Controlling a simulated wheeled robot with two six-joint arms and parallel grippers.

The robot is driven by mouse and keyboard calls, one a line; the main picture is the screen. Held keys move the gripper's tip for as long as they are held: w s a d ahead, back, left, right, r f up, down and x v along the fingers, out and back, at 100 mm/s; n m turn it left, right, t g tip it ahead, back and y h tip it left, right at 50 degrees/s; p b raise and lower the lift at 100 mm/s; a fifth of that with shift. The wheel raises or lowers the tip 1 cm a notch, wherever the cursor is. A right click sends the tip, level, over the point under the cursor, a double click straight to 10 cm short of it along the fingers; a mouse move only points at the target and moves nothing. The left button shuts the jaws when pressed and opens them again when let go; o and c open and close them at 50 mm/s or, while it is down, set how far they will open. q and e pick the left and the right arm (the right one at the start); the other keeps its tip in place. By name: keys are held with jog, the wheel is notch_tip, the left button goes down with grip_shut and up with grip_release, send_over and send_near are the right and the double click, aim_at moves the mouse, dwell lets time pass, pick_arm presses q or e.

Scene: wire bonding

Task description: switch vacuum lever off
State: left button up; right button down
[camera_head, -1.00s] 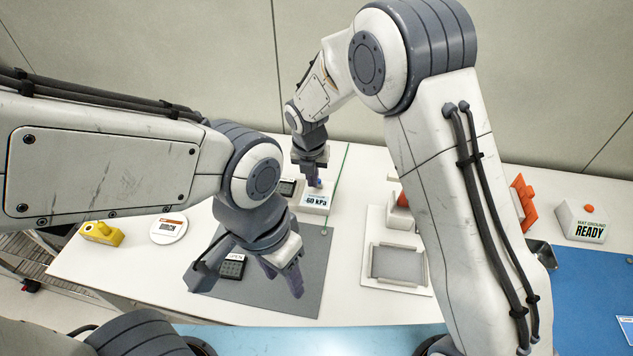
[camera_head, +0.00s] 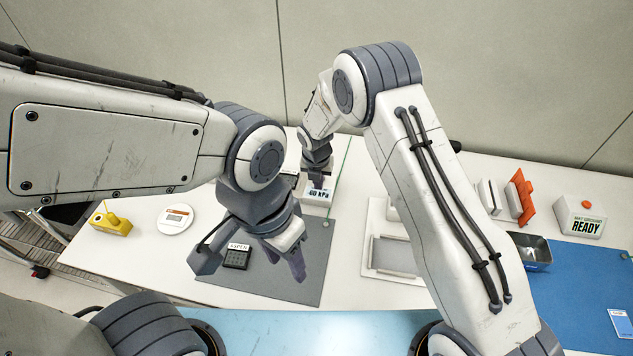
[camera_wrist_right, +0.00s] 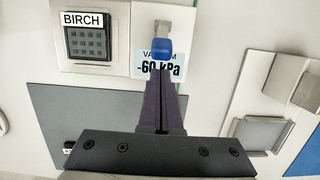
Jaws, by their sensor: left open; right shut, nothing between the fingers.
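The vacuum lever (camera_wrist_right: 162,46) has a blue tip on a metal stem and stands above the vacuum display (camera_wrist_right: 158,68), which reads -60 kPa in the right wrist view. In the head view the display (camera_head: 319,193) sits at the back of the table, and the lever is mostly hidden by my right gripper. My right gripper (camera_head: 317,182) is shut and empty; in the right wrist view its fingertips (camera_wrist_right: 161,72) are just below the blue tip, but contact cannot be told. My left gripper (camera_head: 286,260) is open and empty above the grey mat.
A dark ASPEN tray (camera_head: 237,257) lies on the grey mat (camera_head: 316,255). A BIRCH tray (camera_wrist_right: 87,42) is left of the lever. A yellow block (camera_head: 111,222), a round disc (camera_head: 176,218), a pale fixture (camera_head: 393,254) and a READY box (camera_head: 581,217) stand around.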

pick_arm(q)
jog(key=shift+r, duration=0.4)
pick_arm(e)
jog(key=shift+w+d+r, duration=0.15)
jog(key=shift+w+r, duration=0.2)
jog(key=shift+w, duration=0.3)
